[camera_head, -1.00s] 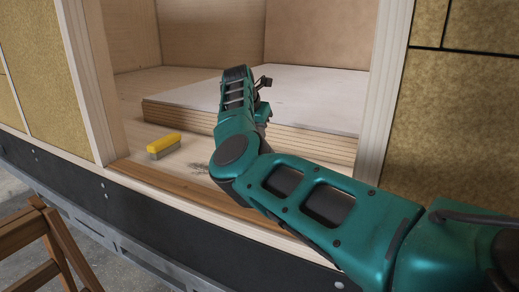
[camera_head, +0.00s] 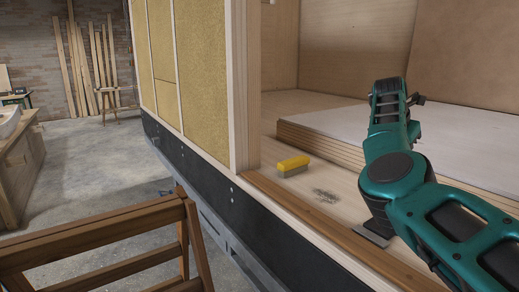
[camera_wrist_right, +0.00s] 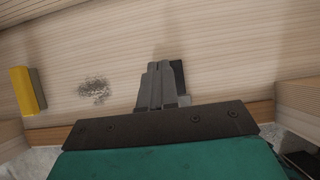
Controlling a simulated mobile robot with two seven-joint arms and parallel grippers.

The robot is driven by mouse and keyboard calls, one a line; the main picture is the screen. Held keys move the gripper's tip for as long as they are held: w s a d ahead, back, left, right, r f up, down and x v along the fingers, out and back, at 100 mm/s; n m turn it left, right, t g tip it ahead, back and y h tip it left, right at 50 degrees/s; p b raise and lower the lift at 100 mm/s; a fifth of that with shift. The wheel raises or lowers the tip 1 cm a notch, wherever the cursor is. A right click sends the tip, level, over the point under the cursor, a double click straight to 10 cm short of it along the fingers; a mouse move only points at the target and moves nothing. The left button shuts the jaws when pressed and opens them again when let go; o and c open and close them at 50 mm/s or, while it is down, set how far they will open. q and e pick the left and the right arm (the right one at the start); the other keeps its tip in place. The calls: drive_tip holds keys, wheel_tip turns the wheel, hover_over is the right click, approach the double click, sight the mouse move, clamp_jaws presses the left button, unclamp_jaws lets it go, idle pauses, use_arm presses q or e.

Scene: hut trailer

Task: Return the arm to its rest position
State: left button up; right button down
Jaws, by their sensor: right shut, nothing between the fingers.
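My right arm (camera_head: 395,170) is teal and comes in from the lower right in the head view, bent over the trailer's doorway. Its fingertips are hidden there behind the arm. In the right wrist view my right gripper (camera_wrist_right: 161,72) is shut and empty, above the pale wooden floor. A patch of dark debris (camera_wrist_right: 95,91) lies left of the fingers, apart from them. It also shows in the head view (camera_head: 327,196). My left gripper is not in view.
A yellow brush (camera_head: 294,166) lies on the trailer floor inside the doorway. A door post (camera_head: 245,100) and a brown sill (camera_head: 310,225) edge the opening. A raised board platform (camera_head: 330,120) stands behind. A wooden trestle (camera_head: 100,240) stands front left, with open concrete floor beyond.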

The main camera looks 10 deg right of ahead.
drive_tip(key=s+d+r+n+h, duration=0.2)
drive_tip(key=s+d+n+h, duration=0.3)
drive_tip(key=d+h, duration=0.7)
drive_tip(key=w+a+r+n+t+y, duration=0.25)
drive_tip(key=a+n+t, duration=0.95)
drive_tip(key=n+t, duration=0.6)
drive_tip(key=s+a+f+n+g+y, duration=0.1)
drive_tip(key=s+a+f+n+y, duration=0.1)
drive_tip(key=a+f+n+y, duration=0.7)
drive_tip(key=s+a+f+n+g+y, duration=0.2)
drive_tip(key=a+f+n+y, duration=0.6)
drive_tip(key=n, duration=0.3)
drive_tip(key=s+a+f+n+g, duration=0.55)
drive_tip(key=s+a+f, duration=0.35)
drive_tip(key=s+f, duration=0.25)
drive_tip(key=s+a+f+n+g+h, duration=0.1)
drive_tip(key=s+f+n+g, duration=0.2)
drive_tip(key=s, duration=0.7)
drive_tip(key=s+a+f+g, duration=0.2)
drive_tip(key=s+g, duration=0.3)
drive_tip(key=s, duration=0.6)
drive_tip(key=w+a+f+t+y, duration=0.1)
drive_tip(key=w+a+f+t, duration=0.1)
drive_tip(key=w+f+t, duration=0.5)
drive_tip(key=shift+w+a+f+n, duration=0.25)
drive_tip(key=shift+w+f+n, duration=0.15)
drive_tip(key=shift+f, duration=0.55)
